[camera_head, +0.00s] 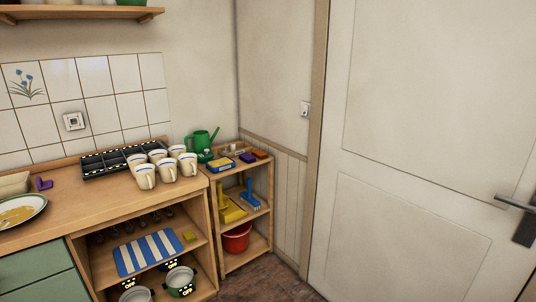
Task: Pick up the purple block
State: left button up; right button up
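A small purple block (248,157) lies on the top of the narrow wooden shelf unit (268,170), beside an orange-brown block (260,154) and a blue and yellow box (220,165). Another purple object (43,184) is on the counter at the far left, near a pale container; it is too small to tell its exact shape. Neither of my grippers shows in the head view.
Several white mugs (167,172) and a black tray (110,162) stand on the wooden counter (100,203), left of the shelf unit. A green watering can (199,141) is behind. A white door (425,130) fills the right; some floor shows at bottom centre.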

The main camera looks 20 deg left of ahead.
aim_at(41, 185)
jog(key=u, duration=0.4)
jog(key=i, duration=1.2)
jog(key=u, duration=1.7)
jog(key=i, duration=1.15)
jog(key=u, duration=1)
